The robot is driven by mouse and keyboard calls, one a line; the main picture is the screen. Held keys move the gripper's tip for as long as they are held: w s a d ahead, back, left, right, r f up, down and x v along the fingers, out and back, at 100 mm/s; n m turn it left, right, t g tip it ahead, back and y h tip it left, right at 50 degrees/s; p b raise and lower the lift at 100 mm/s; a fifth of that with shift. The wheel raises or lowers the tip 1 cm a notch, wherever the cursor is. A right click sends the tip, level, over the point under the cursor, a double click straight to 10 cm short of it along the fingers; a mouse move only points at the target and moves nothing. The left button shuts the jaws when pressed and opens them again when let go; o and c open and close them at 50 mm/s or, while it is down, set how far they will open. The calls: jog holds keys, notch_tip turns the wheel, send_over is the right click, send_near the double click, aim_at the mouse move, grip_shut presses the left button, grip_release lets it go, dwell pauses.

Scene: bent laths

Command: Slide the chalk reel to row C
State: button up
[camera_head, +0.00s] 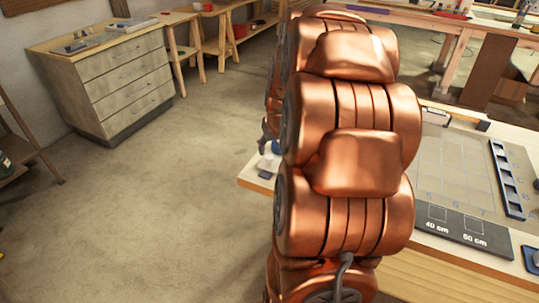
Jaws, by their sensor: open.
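My copper arm stands in the middle of the head view and covers much of the bench. At its left edge a dark part of my gripper (267,134) shows, open; most of it is hidden behind the arm. A small blue thing (276,147) shows just below it at the bench's left end; I cannot tell whether it is the chalk reel or whether the gripper touches it. A grey board (430,182) with a pale grid and numbers lies right of the arm.
A dark strip (467,232) marked 40 cm and 60 cm lies along the board's front. A blue slotted rail (507,180) lies on its right side. A blue item (531,259) is at the right edge. A grey drawer cabinet (115,85) stands back left; the floor between is clear.

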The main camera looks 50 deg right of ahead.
aim_at(269, 157)
jog(key=shift+p+x, duration=0.7)
jog(key=shift+x, duration=2.35)
grip_shut()
